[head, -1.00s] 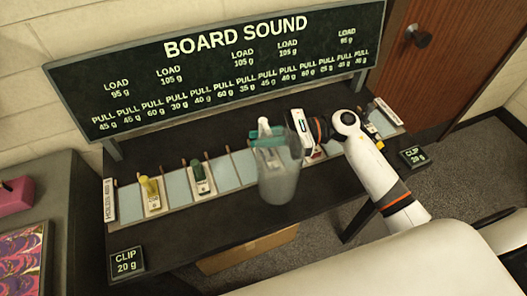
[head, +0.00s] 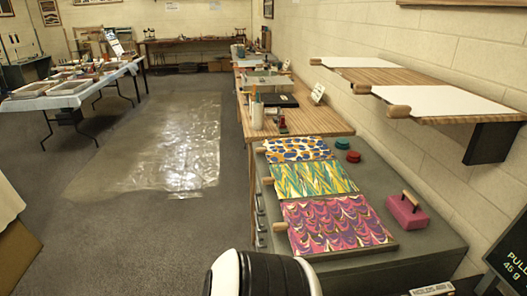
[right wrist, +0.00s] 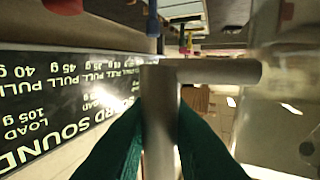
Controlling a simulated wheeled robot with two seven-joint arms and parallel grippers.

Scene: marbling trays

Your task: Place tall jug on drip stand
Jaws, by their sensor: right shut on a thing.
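In the right wrist view, the two green fingers of my right gripper (right wrist: 160,115) are shut on the pale grey handle of the tall jug (right wrist: 285,100). The jug's translucent body fills the right side of that view, partly cut off by the edge. The jug and both grippers are outside the head view. I cannot make out a drip stand in either view.
In the head view, a grey cabinet (head: 425,258) bears marbled sheets (head: 335,222) and a pink block (head: 407,212). Beyond it is a wooden bench (head: 310,118). Wall shelves (head: 375,75) overhang at right. A plastic-covered floor (head: 170,150) lies open; a tray table (head: 70,92) stands left.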

